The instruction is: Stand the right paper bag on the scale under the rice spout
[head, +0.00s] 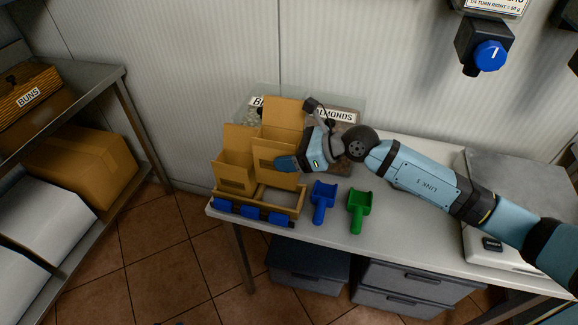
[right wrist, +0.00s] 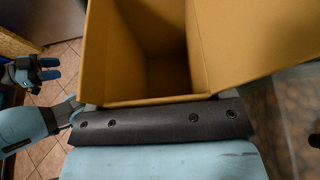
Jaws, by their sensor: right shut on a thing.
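The right paper bag (head: 283,117) is brown, upright and open at the top. In the right wrist view I look into the open, empty bag (right wrist: 165,60) past the gripper (right wrist: 160,122). The left paper bag (head: 235,160) stands beside it at the wooden rack (head: 262,207). The scale (head: 520,175), with a steel top and small display, stands at the table's right, partly behind my right arm. The dispenser with a blue knob (head: 489,56) is on the wall above. My left gripper (right wrist: 38,72) shows only in the right wrist view.
Labelled bins, one reading almonds (head: 336,116), stand behind. Grey drawers (head: 410,285) are under the table. A shelf (head: 95,85) with boxes is at the left.

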